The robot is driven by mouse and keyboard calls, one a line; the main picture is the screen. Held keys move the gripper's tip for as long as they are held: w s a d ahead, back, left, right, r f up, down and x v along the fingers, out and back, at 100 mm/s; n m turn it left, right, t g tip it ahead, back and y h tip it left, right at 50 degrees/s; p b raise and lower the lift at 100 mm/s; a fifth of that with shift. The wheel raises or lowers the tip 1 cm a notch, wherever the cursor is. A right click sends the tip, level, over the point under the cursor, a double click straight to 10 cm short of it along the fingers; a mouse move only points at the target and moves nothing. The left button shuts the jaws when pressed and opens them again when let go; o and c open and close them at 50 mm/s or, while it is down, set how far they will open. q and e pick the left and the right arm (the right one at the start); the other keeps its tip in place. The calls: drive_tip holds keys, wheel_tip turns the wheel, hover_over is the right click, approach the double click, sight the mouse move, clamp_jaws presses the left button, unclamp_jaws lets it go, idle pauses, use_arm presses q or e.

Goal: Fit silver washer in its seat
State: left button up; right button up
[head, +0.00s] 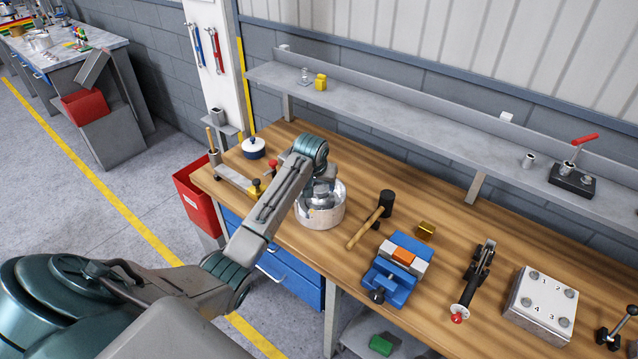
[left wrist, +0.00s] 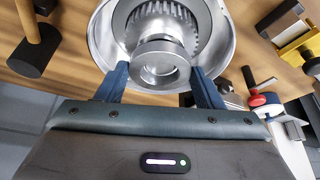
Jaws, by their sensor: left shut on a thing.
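My left gripper (left wrist: 160,78) is shut on a silver round part, which I take to be the silver washer (left wrist: 161,52). One blue finger is on each side of it. Behind it in the left wrist view is a silver toothed part (left wrist: 152,22) inside a wide round metal housing (left wrist: 103,38). In the head view the housing (head: 320,215) stands on the wooden bench, with my left arm reaching over it; the fingers are mostly hidden there. I cannot tell whether the washer touches the toothed part. My right gripper is not in view.
A mallet (head: 372,220) lies right of the housing, with a blue vise (head: 393,275) beyond it. A numbered block (head: 541,300) sits far right. A shelf (head: 400,110) runs above the bench.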

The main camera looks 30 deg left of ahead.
use_arm(q)
drive_tip(key=shift+f, duration=0.5)
drive_tip(key=shift+f, duration=0.3)
idle(0.5)
drive_tip(key=o, duration=1.5)
drive_tip(key=shift+r, duration=3.55)
